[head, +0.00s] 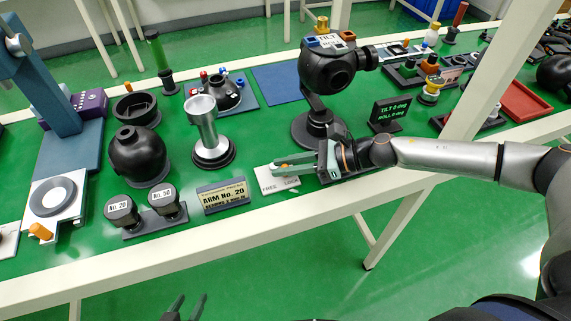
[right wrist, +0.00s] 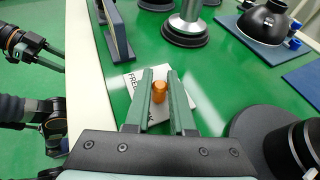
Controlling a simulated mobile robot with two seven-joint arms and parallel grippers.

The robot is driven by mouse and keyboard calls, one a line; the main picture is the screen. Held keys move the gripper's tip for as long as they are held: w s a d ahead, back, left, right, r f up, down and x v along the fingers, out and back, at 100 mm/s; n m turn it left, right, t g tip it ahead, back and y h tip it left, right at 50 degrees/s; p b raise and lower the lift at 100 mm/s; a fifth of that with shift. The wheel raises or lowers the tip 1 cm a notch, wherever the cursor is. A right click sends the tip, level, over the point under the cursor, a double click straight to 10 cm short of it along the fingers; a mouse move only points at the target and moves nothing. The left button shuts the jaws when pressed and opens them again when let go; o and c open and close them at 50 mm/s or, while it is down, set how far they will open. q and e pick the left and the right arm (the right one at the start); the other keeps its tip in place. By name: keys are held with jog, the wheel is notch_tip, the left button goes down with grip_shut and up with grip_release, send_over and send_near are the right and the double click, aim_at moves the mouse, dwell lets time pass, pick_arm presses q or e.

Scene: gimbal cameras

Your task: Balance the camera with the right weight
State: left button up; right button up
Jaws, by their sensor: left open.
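The black camera (head: 340,70) sits on a gimbal stand with a round base (head: 312,128). Weights No. 20 (head: 122,212) and No. 50 (head: 168,202) stand in a holder beside the "ARM No. 20" sign (head: 224,196). My right gripper (head: 285,168) is over the FREE/LOCK plate (head: 268,178), just left of the gimbal base. In the right wrist view the orange knob (right wrist: 159,92) lies between its fingers (right wrist: 161,82), with a small gap visible, so the gripper looks open. My left gripper (head: 187,302) is open and empty below the table's front edge.
A display (head: 390,112) reads TILT 0 and ROLL 0 deg. A silver pedestal (head: 208,135), a black sphere (head: 138,155) and a small dome (head: 226,92) stand left of the gimbal. A red tray (head: 525,101) is at the right. Green tabletop is free around the pedestal.

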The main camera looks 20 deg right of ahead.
aim_at(271, 181)
grip_shut()
pick_arm(q)
jog(key=shift+r, duration=0.15)
